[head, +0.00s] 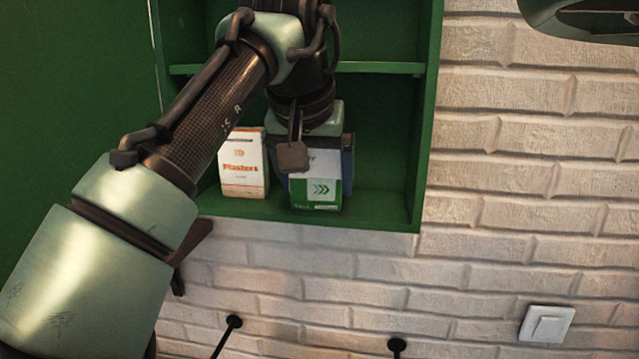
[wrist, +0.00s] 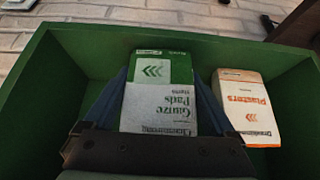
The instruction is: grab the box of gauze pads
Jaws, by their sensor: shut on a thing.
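The box of gauze pads (head: 323,188) is white and green and stands on the lower shelf of the green cabinet in the head view. In the wrist view the box (wrist: 158,95) appears upside down, with "Gauze Pads" on its front. My gripper (head: 318,165) is at the box in the head view and covers its upper part. In the wrist view the blue fingers of my gripper (wrist: 160,100) lie along both sides of the box, shut on it.
A white and orange box of plasters (head: 243,165) stands just left of the gauze box; it also shows in the wrist view (wrist: 248,108). The green cabinet (head: 428,120) has side walls and an upper shelf (head: 385,68) close around my gripper. Free shelf room lies right of the gauze box.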

